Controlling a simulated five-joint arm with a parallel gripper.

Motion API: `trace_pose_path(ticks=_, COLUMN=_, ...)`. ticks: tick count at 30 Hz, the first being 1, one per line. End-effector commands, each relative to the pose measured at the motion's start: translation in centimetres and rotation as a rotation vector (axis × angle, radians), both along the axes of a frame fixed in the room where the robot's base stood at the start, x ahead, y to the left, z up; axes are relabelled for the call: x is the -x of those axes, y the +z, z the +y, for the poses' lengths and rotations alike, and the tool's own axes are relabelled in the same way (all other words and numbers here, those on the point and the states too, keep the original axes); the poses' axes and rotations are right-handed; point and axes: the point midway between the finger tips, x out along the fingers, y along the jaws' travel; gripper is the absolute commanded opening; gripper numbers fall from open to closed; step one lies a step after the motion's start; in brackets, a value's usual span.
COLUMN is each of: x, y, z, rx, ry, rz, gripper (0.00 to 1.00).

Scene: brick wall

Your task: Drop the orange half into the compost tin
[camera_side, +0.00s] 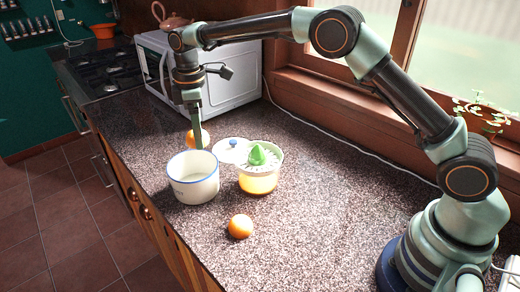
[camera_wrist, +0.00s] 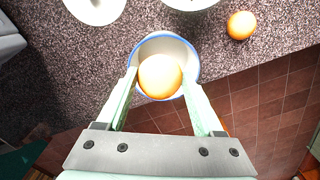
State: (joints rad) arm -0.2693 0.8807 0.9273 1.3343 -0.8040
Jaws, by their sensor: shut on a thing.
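My gripper (camera_side: 197,136) points straight down and is shut on the orange half (camera_side: 204,138). The compost tin (camera_side: 194,189), white with a blue rim, stands open on the counter. In the side view the orange half shows just above the tin's far rim, apart from it. In the wrist view the orange half (camera_wrist: 160,76) sits between the fingertips and overlaps the tin's opening, towards the gripper's side. The tin's pale inside (camera_wrist: 168,45) shows beyond it. The orange half hides part of the tin's rim there.
A citrus juicer (camera_side: 258,180) with a green cone stands right of the tin. A white lid (camera_side: 231,152) with a blue knob lies behind them. A white microwave (camera_side: 215,80) stands behind my gripper. The counter's edge runs close left of the tin.

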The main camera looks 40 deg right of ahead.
Motion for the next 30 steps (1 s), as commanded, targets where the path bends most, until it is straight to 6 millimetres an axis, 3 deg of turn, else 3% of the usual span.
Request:
trace_pose_path(ticks=8, x=-0.3, y=-1.5, z=0.8, rx=0.0, ry=0.0, rz=0.001, gripper=0.02)
trace_pose_path(ticks=21, x=-0.3, y=-5.9, z=0.7, rx=0.0, ry=0.0, rz=0.001, gripper=0.02)
trace_pose_path(ticks=30, x=-0.3, y=-6.4, z=0.7, rx=0.0, ry=0.0, rz=-0.001, gripper=0.02)
